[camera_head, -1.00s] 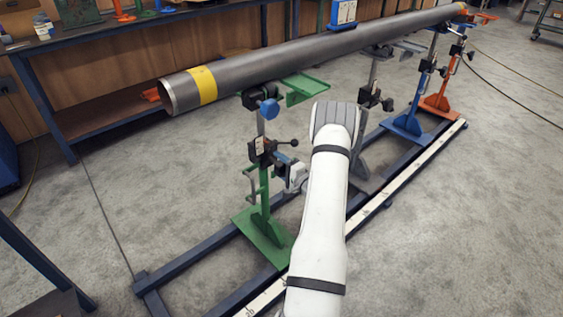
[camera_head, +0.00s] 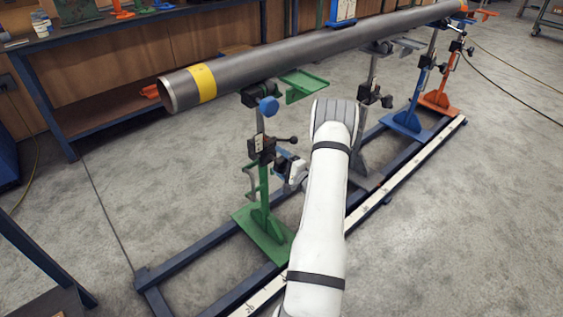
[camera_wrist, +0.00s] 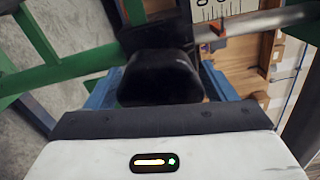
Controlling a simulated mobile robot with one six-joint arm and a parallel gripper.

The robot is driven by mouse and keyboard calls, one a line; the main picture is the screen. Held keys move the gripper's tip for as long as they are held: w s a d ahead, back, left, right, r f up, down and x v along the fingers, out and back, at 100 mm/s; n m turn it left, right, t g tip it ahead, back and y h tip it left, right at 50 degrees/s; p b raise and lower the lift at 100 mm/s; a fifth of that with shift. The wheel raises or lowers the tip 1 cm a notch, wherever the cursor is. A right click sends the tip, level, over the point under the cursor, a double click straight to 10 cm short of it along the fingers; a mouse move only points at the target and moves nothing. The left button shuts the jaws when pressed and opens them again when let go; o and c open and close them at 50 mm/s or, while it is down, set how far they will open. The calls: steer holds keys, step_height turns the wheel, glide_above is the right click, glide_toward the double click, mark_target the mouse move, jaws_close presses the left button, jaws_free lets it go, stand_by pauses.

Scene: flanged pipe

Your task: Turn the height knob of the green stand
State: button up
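The green stand (camera_head: 264,222) stands on the floor frame under the near end of the pipe. A dark clamp block with a lever ending in a black ball (camera_head: 293,140) sits midway up its post. My gripper (camera_head: 281,166) is beside the post at the right, just below the lever. In the wrist view a black knob (camera_wrist: 160,80) lies between my gripper's two bluish fingers (camera_wrist: 163,88). The fingers are spread, one on each side of it. Contact with the knob cannot be made out. The fingertips are partly hidden behind it.
The steel pipe (camera_head: 310,47) with a yellow band runs above across several stands. A blue stand (camera_head: 407,122) and an orange stand (camera_head: 438,103) are farther back. A white scale strip (camera_head: 400,180) lies along the floor rail. Open floor is at the right.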

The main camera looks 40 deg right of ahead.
steer(key=shift+o, duration=0.5)
steer(key=s, duration=0.7)
steer(key=shift+s+d+p, duration=0.3)
steer(key=shift+s+p, duration=0.1)
